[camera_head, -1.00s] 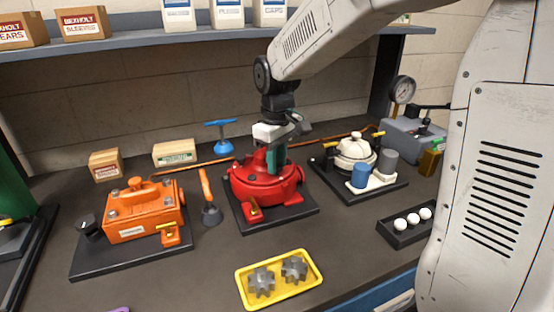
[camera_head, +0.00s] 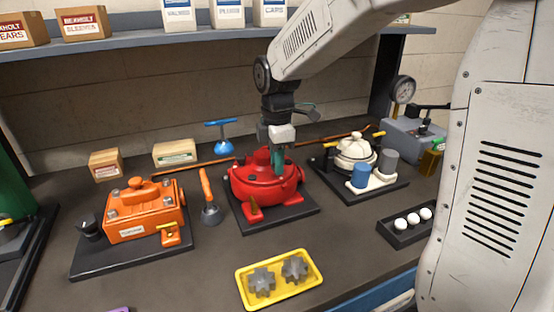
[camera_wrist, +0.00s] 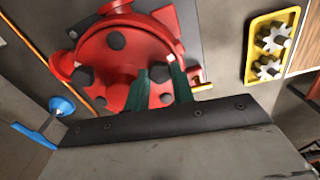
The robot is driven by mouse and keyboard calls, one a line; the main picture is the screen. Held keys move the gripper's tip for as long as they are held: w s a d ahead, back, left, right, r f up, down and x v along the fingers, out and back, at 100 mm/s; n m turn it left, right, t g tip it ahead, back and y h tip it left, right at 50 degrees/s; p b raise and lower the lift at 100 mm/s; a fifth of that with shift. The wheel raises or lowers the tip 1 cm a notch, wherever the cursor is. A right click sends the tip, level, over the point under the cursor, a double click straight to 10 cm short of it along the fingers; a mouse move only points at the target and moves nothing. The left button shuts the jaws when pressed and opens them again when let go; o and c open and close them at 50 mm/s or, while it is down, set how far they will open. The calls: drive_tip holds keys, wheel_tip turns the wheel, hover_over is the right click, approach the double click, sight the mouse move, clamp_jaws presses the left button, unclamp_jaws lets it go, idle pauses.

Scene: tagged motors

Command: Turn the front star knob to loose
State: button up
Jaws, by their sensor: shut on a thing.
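The red motor housing (camera_head: 252,188) sits on a dark base plate in the middle of the bench. Its round red lid with several dark knobs also shows in the wrist view (camera_wrist: 108,68). My gripper (camera_head: 279,165) points down onto the right part of the lid, its teal fingers close together. In the wrist view, my fingers (camera_wrist: 158,84) are around a dark star knob (camera_wrist: 160,75), which they partly hide. Its exact turn angle cannot be told. Another dark knob (camera_wrist: 116,40) stands clear of my fingers.
An orange motor (camera_head: 140,214) is at left and a cream one (camera_head: 355,150) at right. A blue-handled tool (camera_head: 221,140) and an orange-handled tool (camera_head: 207,195) stand close by. A yellow tray (camera_head: 279,297) with two gears lies in front. Bare bench lies between.

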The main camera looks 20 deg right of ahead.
drive_tip(key=n, duration=0.6)
drive_tip(key=shift+s+f, duration=0.1)
drive_tip(key=shift+f, duration=0.05)
drive_tip(key=n, duration=0.7)
idle(0.3)
drive_tip(key=o, duration=0.7)
wheel_tip(320, 180, up, 8)
drive_tip(key=shift+f, duration=0.1)
idle(0.6)
